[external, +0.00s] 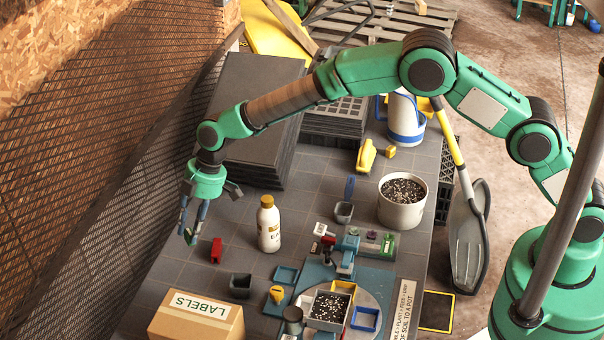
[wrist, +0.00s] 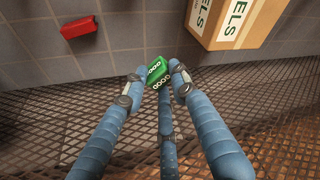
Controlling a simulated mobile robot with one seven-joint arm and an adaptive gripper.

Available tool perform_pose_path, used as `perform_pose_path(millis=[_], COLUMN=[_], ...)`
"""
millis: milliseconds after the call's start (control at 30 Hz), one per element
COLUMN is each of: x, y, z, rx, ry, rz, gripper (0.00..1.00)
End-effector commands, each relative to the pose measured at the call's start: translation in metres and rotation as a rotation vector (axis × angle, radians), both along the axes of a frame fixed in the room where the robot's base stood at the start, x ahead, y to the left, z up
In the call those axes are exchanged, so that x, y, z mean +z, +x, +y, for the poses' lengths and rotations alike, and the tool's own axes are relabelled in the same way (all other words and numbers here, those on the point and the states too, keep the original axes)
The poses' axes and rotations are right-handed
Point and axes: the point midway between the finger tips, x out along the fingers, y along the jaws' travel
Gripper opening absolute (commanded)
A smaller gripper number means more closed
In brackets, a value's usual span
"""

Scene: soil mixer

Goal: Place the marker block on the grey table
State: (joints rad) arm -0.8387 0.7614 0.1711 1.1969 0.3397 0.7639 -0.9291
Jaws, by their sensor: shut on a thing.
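My gripper (external: 189,226) hangs at the left side of the grey table (external: 150,277), fingers pointing down. Its fingers are shut on a small green block with white ring marks, which I take to be the marker block (external: 189,238). In the wrist view the green block (wrist: 157,72) sits between the blue fingertips of my gripper (wrist: 158,80). The grey tiled table (wrist: 130,35) shows behind and above the block, near its edge by the dark mesh. I cannot tell how high the block is above the table.
A red block (external: 216,250) lies to the right of my gripper, with a white bottle (external: 268,225) beyond it. A LABELS carton (external: 197,320) stands at the front. Dark stacked trays (external: 262,120) stand behind. A mesh wall (external: 90,160) runs along the left.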

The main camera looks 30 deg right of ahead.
Motion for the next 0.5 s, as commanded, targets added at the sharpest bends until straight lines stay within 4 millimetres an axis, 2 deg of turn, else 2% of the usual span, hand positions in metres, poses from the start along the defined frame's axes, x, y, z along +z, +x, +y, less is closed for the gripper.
perform_pose_path(millis=[33, 200, 333, 500], x=[-0.02, -0.066, -0.083, -0.091], y=[-0.001, -0.001, 0.0, 0.0], z=[-0.001, -0.001, 0.0, 0.0], rx=[-0.001, -0.001, 0.0, -0.001], ry=[-0.004, -0.003, -0.001, 0.0], rz=[0.004, 0.003, 0.001, 0.0], gripper=[0.09, 0.09, 0.09, 0.09])
